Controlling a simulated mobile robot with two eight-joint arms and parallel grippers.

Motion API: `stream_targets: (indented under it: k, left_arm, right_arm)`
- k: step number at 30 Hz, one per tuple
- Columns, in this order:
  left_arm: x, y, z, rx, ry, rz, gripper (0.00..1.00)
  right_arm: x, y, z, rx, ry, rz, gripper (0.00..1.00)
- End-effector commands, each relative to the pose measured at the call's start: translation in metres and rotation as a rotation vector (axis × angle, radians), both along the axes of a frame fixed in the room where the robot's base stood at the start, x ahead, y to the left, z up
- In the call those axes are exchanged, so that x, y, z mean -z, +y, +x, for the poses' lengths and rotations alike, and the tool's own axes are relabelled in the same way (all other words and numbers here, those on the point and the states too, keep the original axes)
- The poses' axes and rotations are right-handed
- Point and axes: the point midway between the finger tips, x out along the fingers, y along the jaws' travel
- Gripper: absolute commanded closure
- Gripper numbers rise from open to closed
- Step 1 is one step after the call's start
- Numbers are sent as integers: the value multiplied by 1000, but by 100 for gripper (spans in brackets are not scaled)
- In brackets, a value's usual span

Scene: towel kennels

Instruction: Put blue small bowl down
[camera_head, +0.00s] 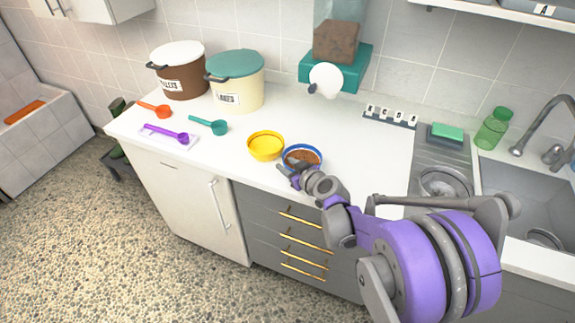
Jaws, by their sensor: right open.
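The small blue bowl (317,165) sits on the white counter (345,130) near its front edge, with brown contents inside. My right gripper (284,170) is at the bowl's front left rim, open. Part of the bowl's near side is hidden behind the gripper, and I cannot tell whether the fingers touch it. My left gripper is not in view.
A yellow bowl (265,155) stands just left of the blue bowl. Teal (210,125), orange (155,109) and purple (165,134) scoops and two lidded bins (245,95) (180,85) are at left. A dispenser (335,60) hangs behind. A sink (535,200) is at right.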

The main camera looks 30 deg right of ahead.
Motion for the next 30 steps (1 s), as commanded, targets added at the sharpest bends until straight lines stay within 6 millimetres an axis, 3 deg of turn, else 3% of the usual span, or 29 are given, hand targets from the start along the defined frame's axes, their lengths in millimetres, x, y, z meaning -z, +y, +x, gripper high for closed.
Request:
stream_targets:
  k: [5, 18, 24, 26, 30]
  left_arm:
    - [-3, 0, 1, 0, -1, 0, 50]
    - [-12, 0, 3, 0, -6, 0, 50]
    - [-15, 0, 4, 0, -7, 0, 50]
    - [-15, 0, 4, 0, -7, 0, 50]
    - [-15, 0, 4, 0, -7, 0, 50]
  right_arm:
    - [-8, -1, -10, 2, 0, 0, 59]
    - [-41, -8, -90, 2, -1, 0, 59]
    - [-48, -8, -108, 0, 1, 0, 59]
    - [-48, -3, -111, -7, 11, 5, 59]
    - [-40, 41, -132, -67, 127, 54, 59]
